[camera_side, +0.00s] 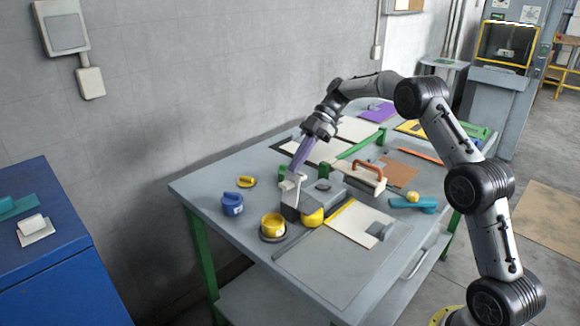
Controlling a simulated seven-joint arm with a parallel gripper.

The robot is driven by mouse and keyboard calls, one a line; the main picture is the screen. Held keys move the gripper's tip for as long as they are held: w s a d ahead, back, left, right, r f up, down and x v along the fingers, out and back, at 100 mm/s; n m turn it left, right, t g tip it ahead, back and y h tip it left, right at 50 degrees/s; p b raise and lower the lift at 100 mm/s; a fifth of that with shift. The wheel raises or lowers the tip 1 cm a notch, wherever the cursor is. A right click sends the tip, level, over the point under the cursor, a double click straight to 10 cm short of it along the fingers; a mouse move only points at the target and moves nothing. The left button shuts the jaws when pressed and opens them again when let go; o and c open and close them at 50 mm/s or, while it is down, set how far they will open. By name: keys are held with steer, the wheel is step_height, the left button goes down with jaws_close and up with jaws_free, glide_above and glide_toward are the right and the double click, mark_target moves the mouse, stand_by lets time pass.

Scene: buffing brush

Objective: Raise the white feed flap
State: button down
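My gripper (301,158) comes down from the upper right over the table. A long purple part runs from its wrist down to the left; I cannot tell whether this is its fingers or something held. The lower end of the purple part is at, or just above, a small white upright piece (291,184), which looks like the white feed flap. Contact is unclear. The white piece stands on a grey machine body (297,208) with a yellow rounded part (313,217) at its front right. The gap between the fingertips is too small to make out.
Close by are a yellow round container (272,226), a blue container (232,204) and a small yellow knob (246,182). A cream block with an orange handle (365,175) and a green bar (362,144) lie behind right. A white board (358,223) lies in front.

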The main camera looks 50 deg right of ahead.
mark_target(302, 174)
steer(key=shift+s+d+f, duration=0.15)
steer(key=shift+d+f, duration=1.35)
steer(key=shift+f, duration=0.25)
steer(key=a+r, duration=0.4)
steer(key=d+r, duration=0.1)
steer(key=d, duration=0.9)
steer(key=shift+r, duration=0.3)
steer(key=shift+a, duration=0.1)
